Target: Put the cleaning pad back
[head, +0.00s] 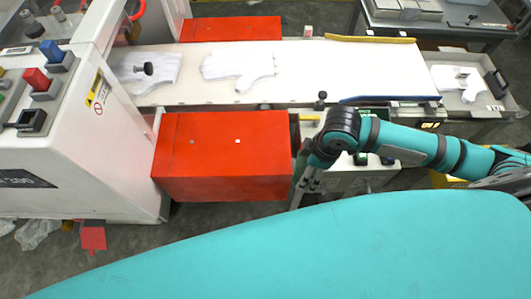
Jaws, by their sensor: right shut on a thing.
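My right gripper (302,184) points down beside the right end of the red box-shaped cover (220,157) at the front of the machine. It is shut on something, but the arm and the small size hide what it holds. I cannot make out a cleaning pad for certain in this view. My right arm comes in from the right, over the machine's front side. My left gripper is out of view.
A white conveyor belt (310,72) runs behind, with white gloves (238,68) lying flat on it. A grey tray (470,101) with a glove stands at the belt's right end. A control panel with red (36,79) and blue (51,51) switches is at left.

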